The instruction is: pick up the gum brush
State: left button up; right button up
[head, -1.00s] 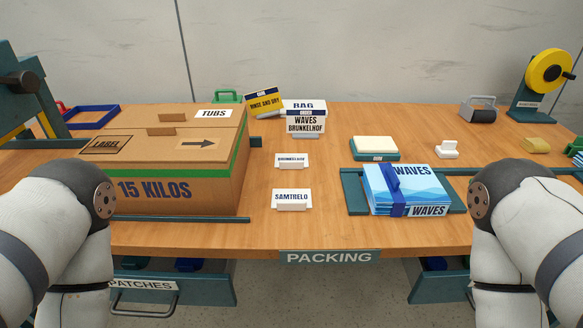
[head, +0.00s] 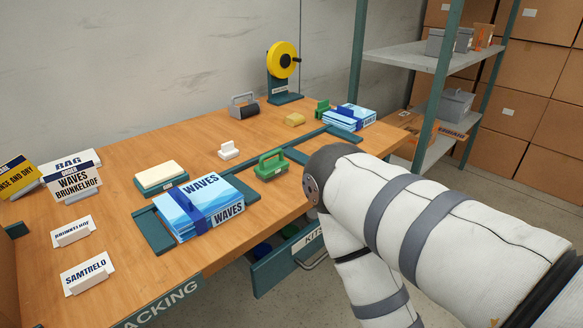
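No object is plainly marked as the gum brush. A green block with a handle (head: 271,164) sits on the table right of the blue WAVES pack. A smaller green handled piece (head: 322,108) is farther back near a second blue pack. A cream-topped pad (head: 160,175) on a green base lies behind the WAVES pack, its small label unreadable. A small white piece (head: 229,150) stands behind the green block. My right arm's elbow and links fill the lower right, apart from these things. Neither gripper is in view.
The WAVES pack (head: 198,206) lies in a teal frame. A grey handled tool (head: 244,106), yellow reel (head: 284,68), yellow sponge-like block (head: 295,119) and second blue pack (head: 349,117) are farther back. Sign cards stand at left. A shelf rack (head: 445,62) is at right.

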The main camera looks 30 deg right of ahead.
aim_at(267, 171)
jog(key=z, duration=0.85)
jog(key=u, duration=1.95)
jog(key=z, duration=1.95)
